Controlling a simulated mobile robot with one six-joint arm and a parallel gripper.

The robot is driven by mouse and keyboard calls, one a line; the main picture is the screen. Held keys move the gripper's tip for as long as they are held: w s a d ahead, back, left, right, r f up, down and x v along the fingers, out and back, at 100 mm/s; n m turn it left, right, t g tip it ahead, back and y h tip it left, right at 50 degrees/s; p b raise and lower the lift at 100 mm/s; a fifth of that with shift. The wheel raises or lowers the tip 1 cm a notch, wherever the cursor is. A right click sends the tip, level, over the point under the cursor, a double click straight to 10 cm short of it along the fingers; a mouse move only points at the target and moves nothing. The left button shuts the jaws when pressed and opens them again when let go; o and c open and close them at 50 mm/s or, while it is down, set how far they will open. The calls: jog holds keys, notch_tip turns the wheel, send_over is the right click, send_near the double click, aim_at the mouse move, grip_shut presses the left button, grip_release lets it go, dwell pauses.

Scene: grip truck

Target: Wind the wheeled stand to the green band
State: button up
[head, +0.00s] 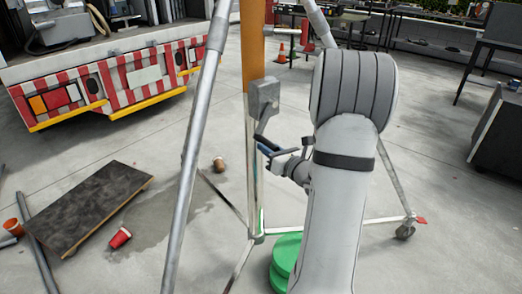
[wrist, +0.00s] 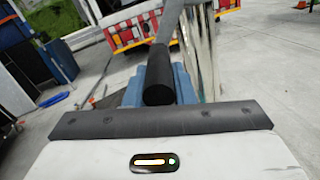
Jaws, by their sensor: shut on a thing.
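The wheeled stand has an orange column (head: 253,45) above a slim chrome post, with silver legs spread around it. A grey winch box (head: 264,97) is fixed on the column, with a crank arm reaching down from it. My gripper (head: 272,149) is at the crank, its blue fingers shut on the black crank handle (wrist: 159,78). The fingers show on both sides of the handle in the wrist view. A narrow green strip (head: 261,221) shows low on the post; I cannot tell if it is the green band. My arm hides part of the stand's right side.
Green round weights (head: 286,256) lie at the stand's base, partly behind my arm. A castor (head: 404,231) ends the right leg. A dark board (head: 88,207), a red cup (head: 120,237) and a wet patch lie left. A striped truck (head: 105,80) stands behind.

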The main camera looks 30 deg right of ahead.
jog(key=w+d, duration=0.1)
jog(key=d, duration=0.9)
jog(key=shift+w, duration=0.4)
jog(key=o, duration=1.1)
jog(key=shift+f, duration=0.15)
jog(key=shift+c, duration=0.2)
jog(key=shift+s, duration=0.15)
jog(key=s+d, duration=0.1)
jog(key=s, duration=0.8)
jog(key=shift+s+d, duration=0.3)
jog(key=shift+s, duration=0.05)
